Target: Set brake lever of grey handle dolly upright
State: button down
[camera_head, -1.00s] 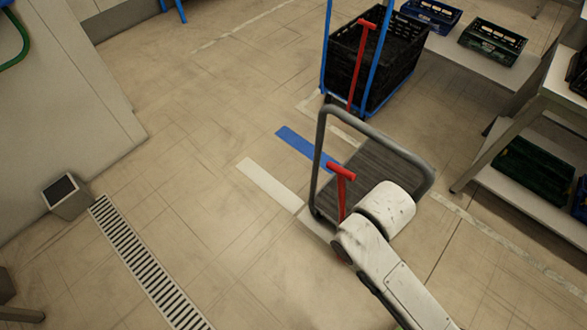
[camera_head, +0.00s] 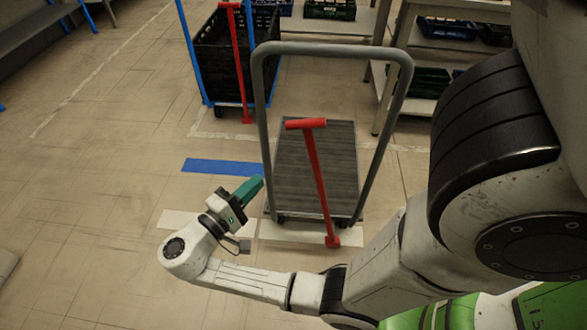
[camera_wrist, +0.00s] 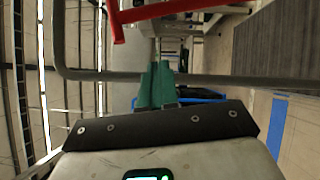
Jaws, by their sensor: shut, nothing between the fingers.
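The grey handle dolly has a dark ribbed deck (camera_head: 290,165) and a grey tube handle (camera_head: 330,49). Its red brake lever (camera_head: 317,175) has a T-shaped top and is tilted, its top left of its foot in the head view. In the wrist view the red lever (camera_wrist: 117,22) crosses the upper part and the grey handle (camera_wrist: 250,81) runs across the middle. My gripper (camera_head: 254,188) has green fingers and is shut and empty, left of the lever, apart from it, near the handle's left post. The closed fingers also show in the wrist view (camera_wrist: 155,84).
A blue-framed dolly (camera_head: 193,60) with a black crate (camera_head: 222,55) and its own red lever (camera_head: 240,70) stands behind. Shelves with crates (camera_head: 330,9) line the back right. A blue floor stripe (camera_head: 215,166) lies left of the deck.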

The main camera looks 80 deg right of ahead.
jog(key=s+a+r+b+x, duration=0.1)
jog(key=s+x, duration=0.1)
jog(key=x, duration=1)
jog(key=shift+r+h, duration=0.25)
jog(key=shift+h, duration=0.15)
jog(key=shift+s, duration=0.25)
